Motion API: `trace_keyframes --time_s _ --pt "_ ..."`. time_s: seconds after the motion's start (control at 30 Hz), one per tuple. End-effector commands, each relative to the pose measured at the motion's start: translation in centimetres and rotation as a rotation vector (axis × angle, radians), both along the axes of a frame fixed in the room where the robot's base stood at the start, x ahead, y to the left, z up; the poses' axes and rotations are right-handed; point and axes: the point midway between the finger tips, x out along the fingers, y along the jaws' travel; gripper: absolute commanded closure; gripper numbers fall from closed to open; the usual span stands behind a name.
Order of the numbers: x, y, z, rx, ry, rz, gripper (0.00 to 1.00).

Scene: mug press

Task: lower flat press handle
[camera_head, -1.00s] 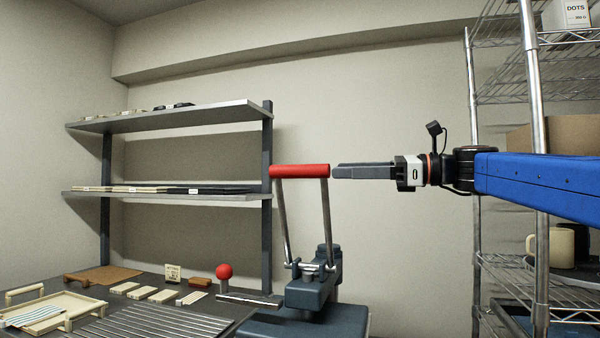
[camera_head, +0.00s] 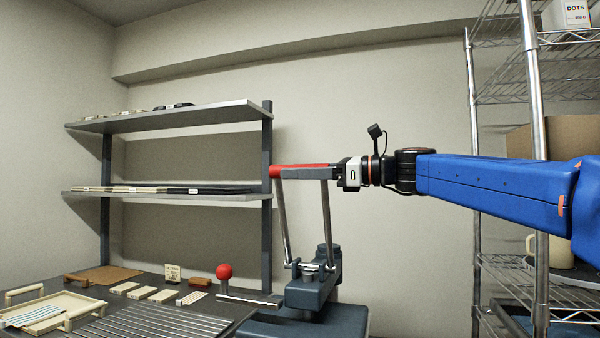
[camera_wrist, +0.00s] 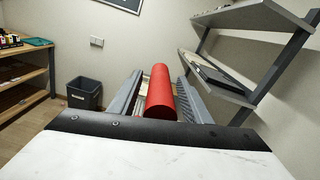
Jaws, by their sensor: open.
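The flat press (camera_head: 310,290) is dark blue-grey and stands on the right part of the bench. Its two metal arms rise to a red handle bar (camera_head: 290,171), which is up and lies level. My gripper (camera_head: 318,171) is at the right end of the handle in the head view. In the wrist view the red handle (camera_wrist: 160,92) lies between the two grey fingers of my gripper (camera_wrist: 158,92). The fingers are open, with a visible gap on each side of the handle.
Wall shelves (camera_head: 170,118) with flat items are just left of the handle. The bench holds a red ball knob (camera_head: 224,271), a wooden tray (camera_head: 50,311) and several small blocks. A wire rack (camera_head: 535,130) stands at the right, close to my arm.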

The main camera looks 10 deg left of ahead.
Motion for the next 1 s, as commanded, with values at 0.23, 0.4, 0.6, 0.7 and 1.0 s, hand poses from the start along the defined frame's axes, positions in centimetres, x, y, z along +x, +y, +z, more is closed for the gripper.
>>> trace_keyframes --time_s 0.23,0.4,0.6,0.7,1.0 --pt "0.0 0.0 0.0 0.000 0.000 0.000 0.70" --pt "0.0 0.0 0.0 0.000 0.000 0.000 1.00" --pt "-0.3 0.0 -0.1 -0.002 -0.011 0.000 1.00" --pt "-0.9 0.1 -0.3 -0.005 -0.033 0.000 1.00" --pt "-5.1 0.6 -2.5 -0.030 -0.206 0.001 1.00"
